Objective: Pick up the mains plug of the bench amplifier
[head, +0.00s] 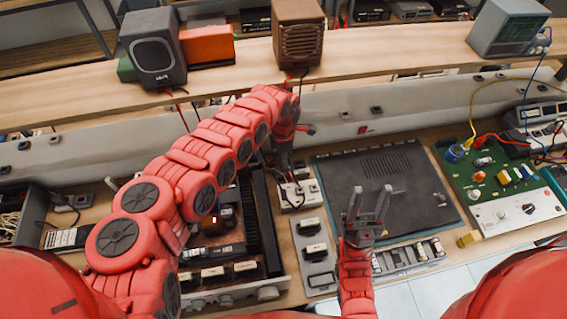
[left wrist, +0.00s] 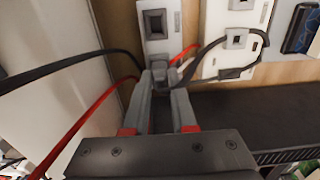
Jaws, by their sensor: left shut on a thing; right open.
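My left gripper (head: 284,165) reaches down behind the amplifier. In the left wrist view its two fingers (left wrist: 162,100) are closed around a small grey plug (left wrist: 161,76) at their tips. Dark and red cables run close by; I cannot tell which belongs to the plug. The plug is close to a white socket block (left wrist: 155,45), and I cannot tell whether it touches it. The bench amplifier, seemingly the black finned unit (head: 262,215) with a knobbed front, stands left of centre, partly hidden by my left arm. My right gripper (head: 369,200) is open and empty above a flat dark unit.
A white socket box (head: 298,195) with plugs sits right of the amplifier. The flat dark unit (head: 410,205) fills the middle. A green circuit board (head: 490,175) with coloured leads lies right. Speakers (head: 152,50) and a grey monitor (head: 507,28) stand on the shelf behind.

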